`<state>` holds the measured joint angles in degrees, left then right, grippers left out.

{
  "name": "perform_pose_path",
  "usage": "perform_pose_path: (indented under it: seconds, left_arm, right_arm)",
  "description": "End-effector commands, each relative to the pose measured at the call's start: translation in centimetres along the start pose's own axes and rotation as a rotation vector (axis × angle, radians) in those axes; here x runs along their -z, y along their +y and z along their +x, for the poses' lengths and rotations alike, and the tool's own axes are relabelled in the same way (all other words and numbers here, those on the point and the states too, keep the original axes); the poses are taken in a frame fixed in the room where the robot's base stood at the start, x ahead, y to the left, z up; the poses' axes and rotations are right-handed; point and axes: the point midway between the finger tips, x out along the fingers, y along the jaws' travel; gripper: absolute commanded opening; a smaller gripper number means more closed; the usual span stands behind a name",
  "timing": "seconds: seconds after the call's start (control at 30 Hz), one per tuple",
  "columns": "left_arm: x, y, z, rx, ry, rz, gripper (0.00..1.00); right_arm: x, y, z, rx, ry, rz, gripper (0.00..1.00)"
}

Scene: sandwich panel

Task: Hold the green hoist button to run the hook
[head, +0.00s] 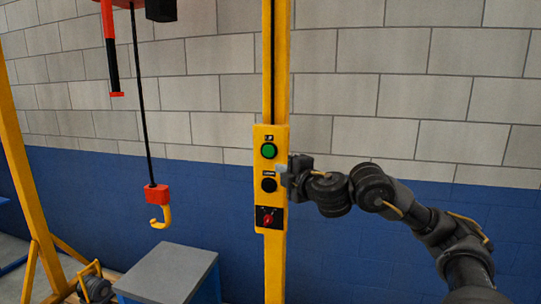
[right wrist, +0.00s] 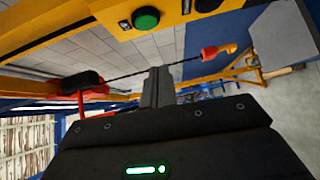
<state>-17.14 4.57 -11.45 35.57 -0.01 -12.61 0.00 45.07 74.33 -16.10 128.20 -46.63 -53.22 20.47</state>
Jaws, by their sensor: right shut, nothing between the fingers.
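The green button (head: 268,151) is the top control on the yellow panel (head: 259,134), which is fixed to a yellow post. A black button (head: 269,185) and a red rotary switch (head: 267,218) sit below it. My right gripper (head: 281,170) is shut and empty, close to the panel's right edge, a little below and right of the green button. In the right wrist view the green button (right wrist: 146,18) is above the shut fingertips (right wrist: 158,75), apart from them. The yellow hook (head: 160,216) with its red block hangs on a dark line at the left. My left gripper is out of view.
A grey-topped blue table (head: 168,273) stands below the hook. A yellow frame leg (head: 28,190) is at the far left. A red and black cylinder (head: 112,55) hangs at the upper left. A block wall, blue below, stands behind the panel.

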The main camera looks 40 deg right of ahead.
Motion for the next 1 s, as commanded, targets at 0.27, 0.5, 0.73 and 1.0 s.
perform_pose_path:
  seconds: [0.27, 0.5, 0.73, 1.0]
  left_arm:
    - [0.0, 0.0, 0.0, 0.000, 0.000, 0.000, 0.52]
    - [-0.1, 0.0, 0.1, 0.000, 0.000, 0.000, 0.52]
    - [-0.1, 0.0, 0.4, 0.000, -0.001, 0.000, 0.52]
    - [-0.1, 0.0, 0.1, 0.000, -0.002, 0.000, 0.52]
  right_arm:
    - [0.0, 1.4, -1.2, -0.035, -0.006, -0.039, 0.00]
    - [0.0, 1.3, -0.8, -0.034, -0.006, -0.035, 0.00]
    - [0.0, 1.3, 2.4, -0.031, -0.005, -0.030, 0.00]
    - [0.0, 1.7, 8.0, -0.031, -0.006, -0.031, 0.00]
